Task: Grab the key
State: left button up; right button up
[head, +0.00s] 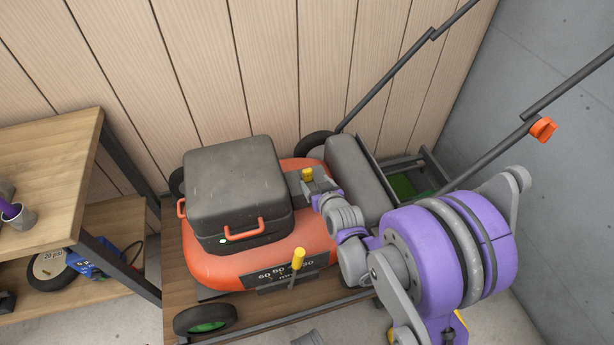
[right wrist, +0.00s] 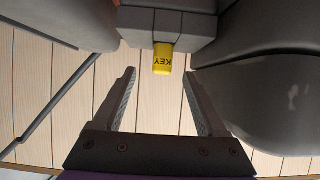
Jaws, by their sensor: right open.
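The yellow key (right wrist: 163,58), marked "KEY", sticks out of a grey block on the mower in the right wrist view. In the head view its yellow top (head: 307,173) shows beside my right gripper (head: 318,186). In the right wrist view my right gripper (right wrist: 160,74) is open and empty. Its fingertips lie to either side of the key, slightly short of it, and no contact shows. The orange and grey lawn mower (head: 207,268) stands on a wooden platform. My left gripper is not in view.
A second yellow knob (head: 298,257) stands on the mower's front by a numbered scale. The mower's dark handle bars (head: 400,66) rise to the right, with an orange knob (head: 543,129). A wooden shelf (head: 60,150) is at left. Plank and grey walls close off the back and right.

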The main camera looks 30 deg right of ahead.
aim_at(308, 175)
jog(key=x, duration=0.4)
jog(key=b+x, duration=0.1)
jog(key=x, duration=0.3)
jog(key=shift+a+r, duration=0.15)
jog(key=shift+a, duration=0.1)
jog(key=shift+c, duration=0.2)
grip_shut()
